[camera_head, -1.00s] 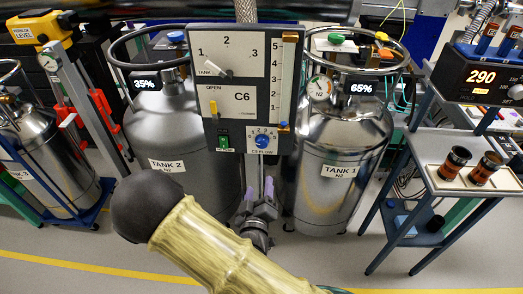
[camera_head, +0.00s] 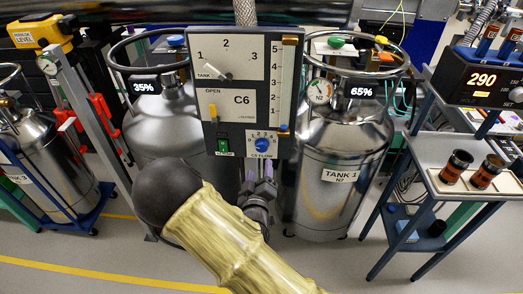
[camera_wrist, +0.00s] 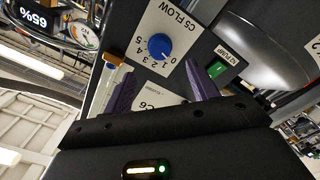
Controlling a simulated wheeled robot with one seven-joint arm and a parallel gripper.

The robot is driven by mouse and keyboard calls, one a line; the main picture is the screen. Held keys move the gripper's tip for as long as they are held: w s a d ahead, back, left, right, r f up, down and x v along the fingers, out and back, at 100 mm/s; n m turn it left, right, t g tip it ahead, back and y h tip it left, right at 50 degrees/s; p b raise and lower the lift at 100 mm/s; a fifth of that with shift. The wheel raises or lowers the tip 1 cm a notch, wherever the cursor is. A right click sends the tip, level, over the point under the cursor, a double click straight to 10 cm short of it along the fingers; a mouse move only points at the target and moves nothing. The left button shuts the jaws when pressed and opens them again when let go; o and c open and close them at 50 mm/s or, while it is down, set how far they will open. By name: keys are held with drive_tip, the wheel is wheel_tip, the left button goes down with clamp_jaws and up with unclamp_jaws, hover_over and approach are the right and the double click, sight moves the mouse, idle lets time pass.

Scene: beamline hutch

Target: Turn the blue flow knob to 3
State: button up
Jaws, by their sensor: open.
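The blue flow knob (camera_head: 262,145) sits low on the grey control panel (camera_head: 288,118), on a white plate marked C5 FLOW. In the wrist view the knob (camera_wrist: 159,46) appears beyond the fingers, with a numbered scale beside it. Its pointer setting is too small to read surely. My gripper (camera_head: 259,184) is just below the knob in the head view. Its two purple fingers (camera_wrist: 165,88) are apart, with nothing between them, and they do not touch the knob. My arm covers part of the area below the panel.
The green N2 pump switch (camera_head: 223,146) is left of the knob. Metal tanks (camera_head: 340,180) stand on both sides. A cart (camera_head: 450,200) is at right.

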sight(262, 149)
drive_tip(key=w+p, duration=0.1)
drive_tip(key=w, duration=0.8)
drive_tip(key=shift+w+d, duration=0.15)
drive_tip(key=shift+w, duration=0.15)
drive_tip(key=shift+c, duration=0.2)
drive_tip(key=c, duration=1)
